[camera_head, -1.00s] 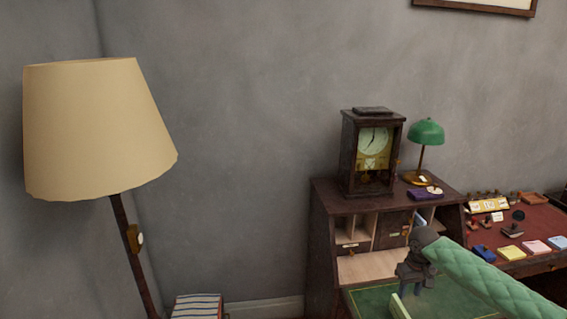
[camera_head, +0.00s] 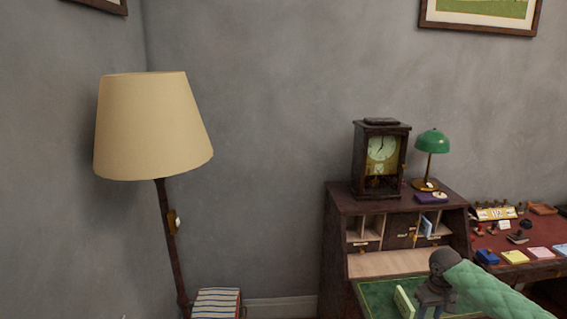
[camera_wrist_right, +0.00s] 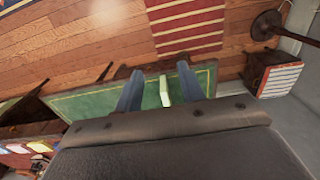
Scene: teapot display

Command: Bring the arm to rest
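My right arm, in a green quilted sleeve, comes in from the lower right of the head view. Its dark grey right gripper (camera_head: 432,309) is over the green writing surface (camera_head: 378,292) of the wooden desk. In the right wrist view the two fingers of this gripper (camera_wrist_right: 160,90) stand apart with nothing gripped. My left gripper is not in view.
A clock (camera_head: 380,158) and green lamp (camera_head: 432,145) stand on the desk top. A red-topped table (camera_head: 500,242) with stamps and coloured pads is at right.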

